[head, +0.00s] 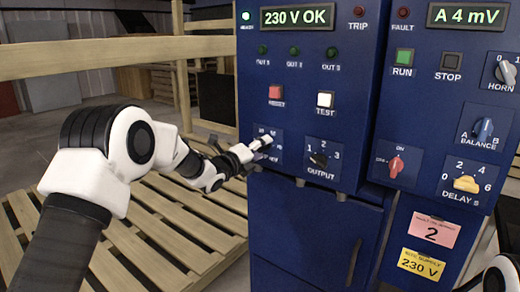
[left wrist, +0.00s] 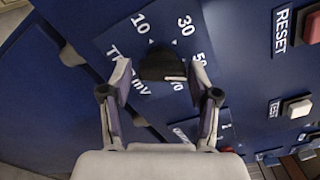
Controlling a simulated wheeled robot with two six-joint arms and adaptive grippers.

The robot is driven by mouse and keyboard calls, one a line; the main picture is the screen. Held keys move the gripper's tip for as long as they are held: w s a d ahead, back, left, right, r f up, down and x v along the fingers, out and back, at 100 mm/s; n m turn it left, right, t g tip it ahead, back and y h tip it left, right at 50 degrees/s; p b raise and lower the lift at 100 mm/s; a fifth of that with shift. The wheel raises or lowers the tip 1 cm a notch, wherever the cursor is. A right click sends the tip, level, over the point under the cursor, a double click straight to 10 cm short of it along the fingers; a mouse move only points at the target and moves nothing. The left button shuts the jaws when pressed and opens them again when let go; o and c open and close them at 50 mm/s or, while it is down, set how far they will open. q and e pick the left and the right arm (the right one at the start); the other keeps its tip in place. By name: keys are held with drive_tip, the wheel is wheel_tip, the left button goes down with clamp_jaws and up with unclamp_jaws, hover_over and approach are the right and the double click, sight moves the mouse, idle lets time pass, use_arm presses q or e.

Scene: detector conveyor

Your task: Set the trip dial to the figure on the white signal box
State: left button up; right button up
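The trip dial is a black knob (left wrist: 162,65) on a blue plate marked 10, 30, 50 and, partly covered, a further figure, with TRIP mV lettering. A white mark shows on its lower right side; its exact setting is hard to tell. My left gripper (left wrist: 161,82) has its two fingers apart, one on each side of the knob, with gaps visible. In the head view my left gripper (head: 262,146) is at the trip plate and covers most of the dial. I cannot see a white signal box.
The blue cabinet carries a red RESET button (head: 275,92), a white TEST button (head: 325,100) and the OUTPUT knob (head: 318,160) close to my left gripper. The right panel has a yellow DELAY knob (head: 466,184). Wooden pallets (head: 185,225) lie at the left.

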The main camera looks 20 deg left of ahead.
use_arm(q)
drive_tip(key=shift+s, duration=0.1)
drive_tip(key=v, duration=1.1)
drive_tip(key=shift+s, duration=0.4)
drive_tip(key=shift+a, duration=0.15)
